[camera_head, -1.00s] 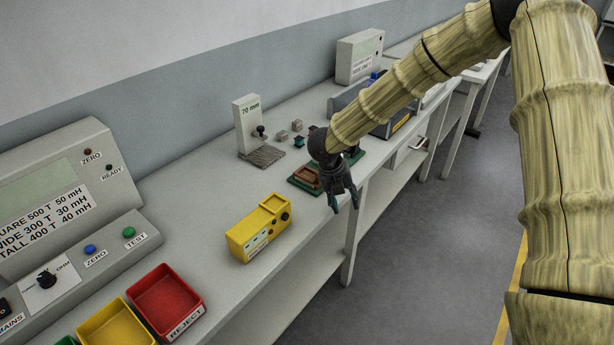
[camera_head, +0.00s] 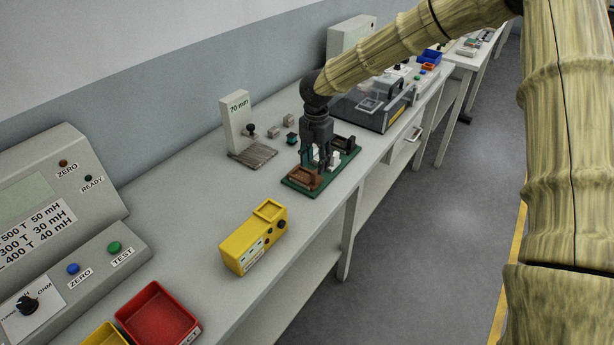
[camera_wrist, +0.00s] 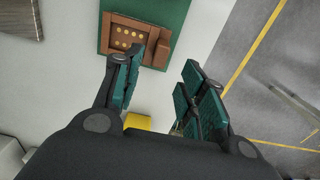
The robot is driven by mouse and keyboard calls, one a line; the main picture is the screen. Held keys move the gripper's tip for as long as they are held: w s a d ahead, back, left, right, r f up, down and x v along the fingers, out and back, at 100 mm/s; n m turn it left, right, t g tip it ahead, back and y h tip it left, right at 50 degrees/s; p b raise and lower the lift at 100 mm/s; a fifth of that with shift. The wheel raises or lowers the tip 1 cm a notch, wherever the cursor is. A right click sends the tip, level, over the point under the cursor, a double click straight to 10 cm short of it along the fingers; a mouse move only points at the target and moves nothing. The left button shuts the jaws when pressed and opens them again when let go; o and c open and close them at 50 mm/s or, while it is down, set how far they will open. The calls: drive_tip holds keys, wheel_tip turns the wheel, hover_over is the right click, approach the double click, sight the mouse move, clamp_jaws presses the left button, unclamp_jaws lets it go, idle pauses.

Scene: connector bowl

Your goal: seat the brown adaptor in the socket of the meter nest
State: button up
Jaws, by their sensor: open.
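A brown, open-topped block (camera_head: 305,179), likely the brown adaptor, sits on the near left end of a green board (camera_head: 330,182) on the bench. In the wrist view the brown block (camera_wrist: 117,42) shows several gold contacts inside its rim. My gripper (camera_head: 315,163) points down over the board, close beside the block. In the wrist view its jaws (camera_wrist: 160,68) are apart with nothing between them. A yellow box (camera_head: 255,240) with a square recess on top stands nearer on the bench; I cannot tell whether it is the meter nest. Its yellow edge also shows in the wrist view (camera_wrist: 138,122).
White pieces and a dark block (camera_head: 343,143) sit on the board beside my gripper. A 70 mm gauge stand (camera_head: 236,122) is behind. A grey meter (camera_head: 50,200) and a red bin (camera_head: 158,314) are at left. The bench between board and yellow box is clear.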

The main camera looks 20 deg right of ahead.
sight(316, 171)
drive_tip(key=shift+w+f, duration=0.4)
drive_tip(key=shift+f, duration=0.15)
drive_tip(key=shift+w+d+f+p, duration=0.1)
drive_tip(key=shift+d+f+p, duration=0.05)
drive_tip(key=shift+f+p, duration=0.2)
drive_tip(key=shift+s+d+f+p, duration=0.2)
drive_tip(key=shift+s+f+p, duration=0.1)
drive_tip(key=shift+f+p, duration=0.3)
wheel_tip(316, 171, down, 2)
drive_tip(key=shift+w+a+f, duration=0.1)
drive_tip(key=shift+w+a, duration=0.05)
drive_tip(key=shift+f, duration=0.35)
drive_tip(key=shift+r, duration=0.1)
clamp_jaws()
